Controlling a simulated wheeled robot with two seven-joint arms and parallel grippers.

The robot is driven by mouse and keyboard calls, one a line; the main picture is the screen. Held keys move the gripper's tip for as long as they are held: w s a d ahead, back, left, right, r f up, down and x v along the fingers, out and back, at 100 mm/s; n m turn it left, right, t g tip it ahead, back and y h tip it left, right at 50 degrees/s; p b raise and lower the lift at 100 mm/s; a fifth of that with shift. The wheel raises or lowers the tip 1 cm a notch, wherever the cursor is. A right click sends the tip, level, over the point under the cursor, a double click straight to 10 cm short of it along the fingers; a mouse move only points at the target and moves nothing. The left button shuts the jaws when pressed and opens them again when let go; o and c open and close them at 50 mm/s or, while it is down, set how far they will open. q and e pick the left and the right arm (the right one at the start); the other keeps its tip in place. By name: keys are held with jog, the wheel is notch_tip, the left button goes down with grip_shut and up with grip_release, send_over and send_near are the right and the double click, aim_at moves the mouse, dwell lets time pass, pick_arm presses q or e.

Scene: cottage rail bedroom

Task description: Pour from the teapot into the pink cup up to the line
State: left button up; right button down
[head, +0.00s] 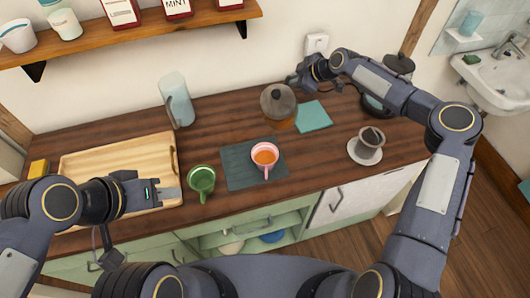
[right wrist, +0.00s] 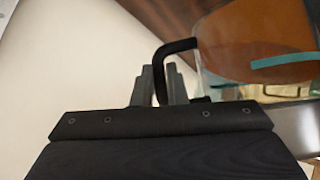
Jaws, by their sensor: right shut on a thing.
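The glass teapot (head: 278,103) with a dark lid and amber tea is at the back of the counter. My right gripper (head: 296,81) is shut on its black handle, which shows between the fingers in the right wrist view (right wrist: 164,82). I cannot tell whether the teapot touches the counter. The pink cup (head: 267,169) stands upright on a dark slate mat (head: 236,171), with orange-brown tea inside. Its line cannot be made out. The teapot is behind the cup, not over it. My left gripper (head: 170,193) is empty above the tray's front right; its finger gap is unclear.
A green cup (head: 201,180) stands left of the mat. A wooden tray (head: 90,163), glass pitcher (head: 176,100) and yellow block (head: 38,169) are further left. A teal cloth (head: 313,116) lies beside the teapot. A grey cup (head: 370,141) on a saucer (head: 354,153) is right.

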jog(key=shift+m+g, duration=0.5)
jog(key=shift+g, duration=0.4)
jog(key=f+b, duration=0.1)
jog(key=f, duration=0.1)
jog(key=w+f, duration=0.1)
jog(key=f, duration=0.1)
jog(key=w+f+b, duration=0.1)
jog(key=f, duration=0.1)
jog(key=shift+w+d+b, duration=0.2)
jog(key=shift+d+b, duration=0.15)
dwell(2.2)
jog(key=shift+w+f+y, duration=0.15)
jog(key=shift+y, duration=0.15)
jog(key=shift+w+f+m+g+b, duration=0.3)
jog(key=shift+f+g+b, duration=0.1)
jog(key=shift+b, duration=0.15)
jog(key=shift+w+d+f+b, duration=0.1)
jog(key=shift+w+b, duration=0.15)
jog(key=shift+b, duration=0.25)
jog(key=shift+g, duration=0.3)
